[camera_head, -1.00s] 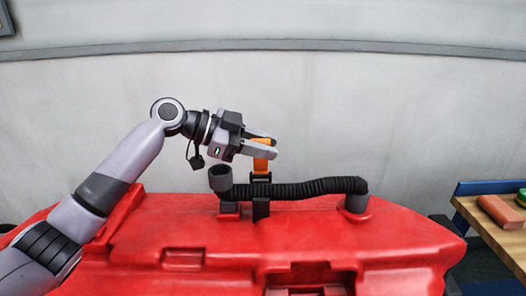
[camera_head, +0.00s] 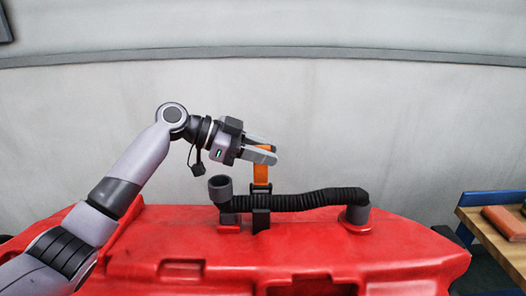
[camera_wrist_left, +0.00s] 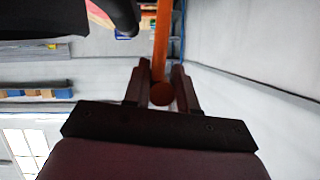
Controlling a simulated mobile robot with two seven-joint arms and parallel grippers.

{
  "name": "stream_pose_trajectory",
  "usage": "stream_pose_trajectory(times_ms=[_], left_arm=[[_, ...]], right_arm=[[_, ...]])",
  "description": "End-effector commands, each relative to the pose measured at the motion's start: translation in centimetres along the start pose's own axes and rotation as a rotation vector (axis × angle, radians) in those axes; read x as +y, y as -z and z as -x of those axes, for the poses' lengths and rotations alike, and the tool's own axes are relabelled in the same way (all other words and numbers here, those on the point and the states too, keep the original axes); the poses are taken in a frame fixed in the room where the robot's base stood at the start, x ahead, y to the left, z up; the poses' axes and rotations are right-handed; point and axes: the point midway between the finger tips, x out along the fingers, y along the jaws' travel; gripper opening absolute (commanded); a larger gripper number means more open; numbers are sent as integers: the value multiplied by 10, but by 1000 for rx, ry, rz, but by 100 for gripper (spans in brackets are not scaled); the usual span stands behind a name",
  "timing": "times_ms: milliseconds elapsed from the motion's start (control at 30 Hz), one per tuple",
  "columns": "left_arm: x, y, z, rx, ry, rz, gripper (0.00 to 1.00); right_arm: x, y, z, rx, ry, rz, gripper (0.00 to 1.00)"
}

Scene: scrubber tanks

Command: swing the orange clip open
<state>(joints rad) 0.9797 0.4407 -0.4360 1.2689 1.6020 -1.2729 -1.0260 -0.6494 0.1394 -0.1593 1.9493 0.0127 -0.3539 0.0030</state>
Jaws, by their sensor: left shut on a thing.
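The orange clip (camera_head: 261,173) stands upright above its black bracket (camera_head: 261,216) on top of the red tank (camera_head: 330,239). My left gripper (camera_head: 268,152) is shut on the upper end of the clip. In the left wrist view the clip (camera_wrist_left: 162,45) runs up from between the fingers (camera_wrist_left: 161,88). The black corrugated hose (camera_head: 310,199) lies across the tank top and passes through the bracket. The fingers hide part of the clip's upper end. My right gripper is not in view.
A wooden table (camera_head: 490,226) with a reddish block (camera_head: 503,220) stands at the right. Space above the hose is clear.

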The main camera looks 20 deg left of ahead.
Motion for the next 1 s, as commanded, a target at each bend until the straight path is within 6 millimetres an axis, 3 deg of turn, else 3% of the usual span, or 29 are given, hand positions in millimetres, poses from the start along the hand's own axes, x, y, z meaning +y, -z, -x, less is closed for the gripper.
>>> stream_pose_trajectory(times_ms=[33, 733, 767, 800, 1000], left_arm=[[-3, 8, 4, 16, 13, -9, 0], [-3, 10, 4, 18, 11, -9, 0], [-3, 10, 4, 18, 11, -9, 32], [-2, 9, 3, 17, 10, -9, 45], [-1, 5, 2, 11, 5, -5, 48]], right_arm=[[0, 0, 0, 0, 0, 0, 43], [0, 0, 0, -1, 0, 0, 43], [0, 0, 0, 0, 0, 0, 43], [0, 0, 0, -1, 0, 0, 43], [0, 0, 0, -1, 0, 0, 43]])
